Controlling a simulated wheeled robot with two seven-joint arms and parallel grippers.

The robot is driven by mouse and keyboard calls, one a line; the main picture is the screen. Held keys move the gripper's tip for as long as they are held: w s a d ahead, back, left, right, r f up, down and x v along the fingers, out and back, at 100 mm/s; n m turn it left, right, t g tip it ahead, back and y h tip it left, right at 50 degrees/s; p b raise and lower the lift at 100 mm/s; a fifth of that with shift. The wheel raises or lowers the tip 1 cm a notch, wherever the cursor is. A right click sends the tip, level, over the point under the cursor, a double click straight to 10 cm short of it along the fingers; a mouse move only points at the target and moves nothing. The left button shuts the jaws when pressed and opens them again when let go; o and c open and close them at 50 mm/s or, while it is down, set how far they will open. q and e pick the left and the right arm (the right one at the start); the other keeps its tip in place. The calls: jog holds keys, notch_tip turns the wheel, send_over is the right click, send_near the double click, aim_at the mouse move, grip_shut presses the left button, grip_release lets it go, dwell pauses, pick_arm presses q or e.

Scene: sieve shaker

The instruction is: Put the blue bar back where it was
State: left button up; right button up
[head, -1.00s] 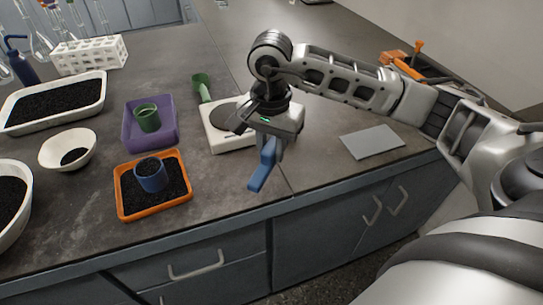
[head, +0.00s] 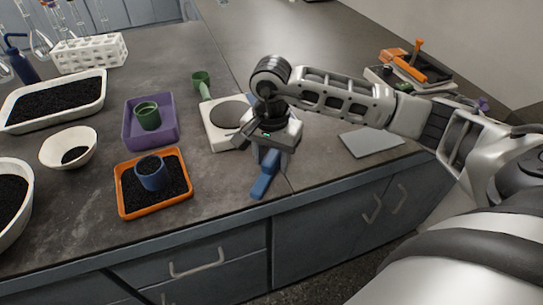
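The blue bar (head: 265,177) is under my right gripper (head: 269,159), at the front edge of the dark counter, right of the orange tray. My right gripper points down with its fingers around the upper part of the bar, and appears shut on it. The bar's near end sticks out toward the front edge; its far end is hidden by the gripper. I cannot tell whether the bar touches the counter. My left gripper is not in view.
The orange tray (head: 187,206) holds a blue cup (head: 151,177). A purple tray (head: 128,142) holds a green cup. A grey plate (head: 371,142) lies to the right.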

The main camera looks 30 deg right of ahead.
aim_at(271, 156)
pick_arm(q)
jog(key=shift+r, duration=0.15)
pick_arm(e)
jog(key=shift+r, duration=0.6)
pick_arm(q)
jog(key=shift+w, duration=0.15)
pick_arm(e)
notch_tip(271, 156, up, 11)
